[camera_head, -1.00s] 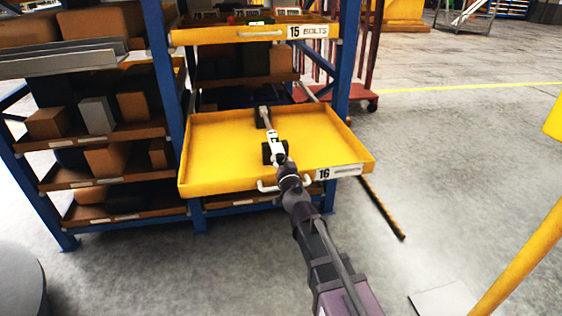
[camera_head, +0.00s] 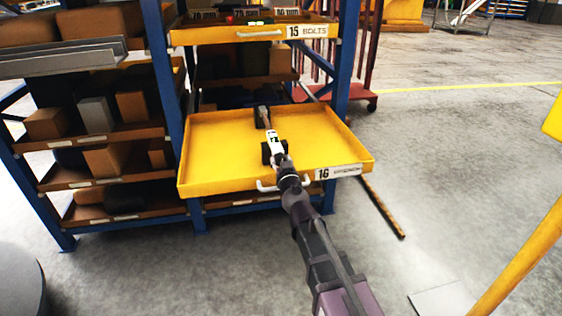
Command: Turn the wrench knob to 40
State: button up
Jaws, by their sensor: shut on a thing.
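The wrench lies in the yellow tray labelled 16 (camera_head: 215,150), pointing away from me. The knob is hidden by my gripper or too small to make out. The scale reading cannot be read.
The tray's front handle (camera_head: 268,187) is just left of my gripper. Above is the drawer labelled 15 bolts (camera_head: 262,35). Blue rack posts (camera_head: 168,95) stand on both sides. Boxes fill the shelves at left. The floor at right is mostly clear.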

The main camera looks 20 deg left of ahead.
jog(key=n, duration=0.7)
dwell(0.4)
jog(key=o, duration=1.1)
jog(key=shift+o, duration=0.2)
jog(key=shift+s, duration=0.1)
